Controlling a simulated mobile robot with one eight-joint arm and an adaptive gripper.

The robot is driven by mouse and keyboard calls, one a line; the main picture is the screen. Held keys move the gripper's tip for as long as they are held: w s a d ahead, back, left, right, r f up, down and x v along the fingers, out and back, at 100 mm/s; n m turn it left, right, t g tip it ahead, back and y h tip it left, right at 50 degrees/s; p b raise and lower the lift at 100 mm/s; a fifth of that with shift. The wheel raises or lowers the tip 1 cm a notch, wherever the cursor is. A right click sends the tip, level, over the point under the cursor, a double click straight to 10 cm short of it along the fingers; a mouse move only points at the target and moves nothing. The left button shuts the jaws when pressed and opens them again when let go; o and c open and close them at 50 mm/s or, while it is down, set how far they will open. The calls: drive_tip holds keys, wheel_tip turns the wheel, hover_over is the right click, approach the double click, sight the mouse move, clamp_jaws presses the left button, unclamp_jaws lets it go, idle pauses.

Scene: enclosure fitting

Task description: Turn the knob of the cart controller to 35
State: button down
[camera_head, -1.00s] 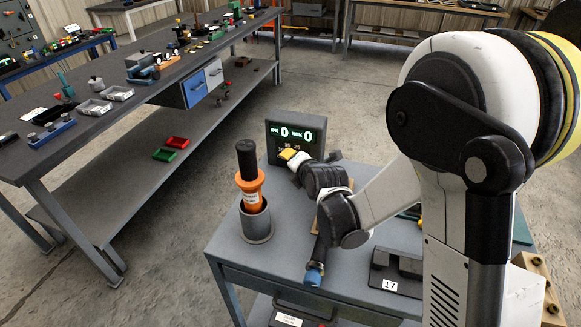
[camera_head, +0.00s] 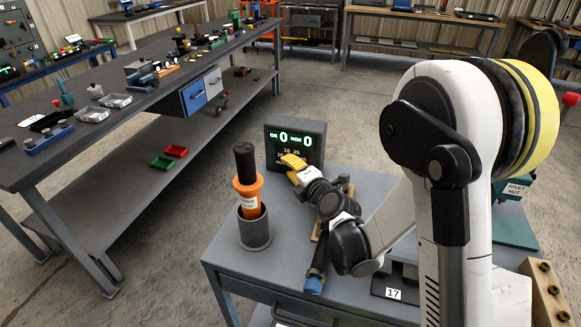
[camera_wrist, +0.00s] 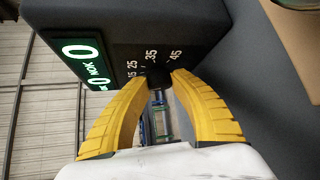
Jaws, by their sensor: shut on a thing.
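The cart controller (camera_head: 312,130) is a dark box standing on the cart, with a green display reading OK 0 and NOK 0. In the wrist view its face (camera_wrist: 112,65) carries the printed marks 25, 35 and 45. The small dark knob (camera_wrist: 158,76) sits below these marks, between my fingertips. My gripper (camera_head: 290,161) is at the front of the controller, its yellow fingers closed on the knob from both sides; it also shows in the wrist view (camera_wrist: 160,84). The fingers hide much of the knob, and I cannot tell where its pointer stands.
An orange and black tool (camera_head: 247,180) stands in a grey cup (camera_head: 255,230) to the left. A blue-ended tool (camera_head: 315,270) lies under my arm. A block labelled 17 (camera_head: 394,293) is near the cart's front. A long workbench (camera_head: 120,135) stands left across open floor.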

sight(284, 133)
drive_tip(key=c, duration=1.1)
unclamp_jaws()
wheel_tip(284, 133, up, 9)
drive_tip(key=shift+a+r, duration=0.1)
drive_tip(key=shift+a, duration=0.05)
drive_tip(key=shift+r, duration=0.4)
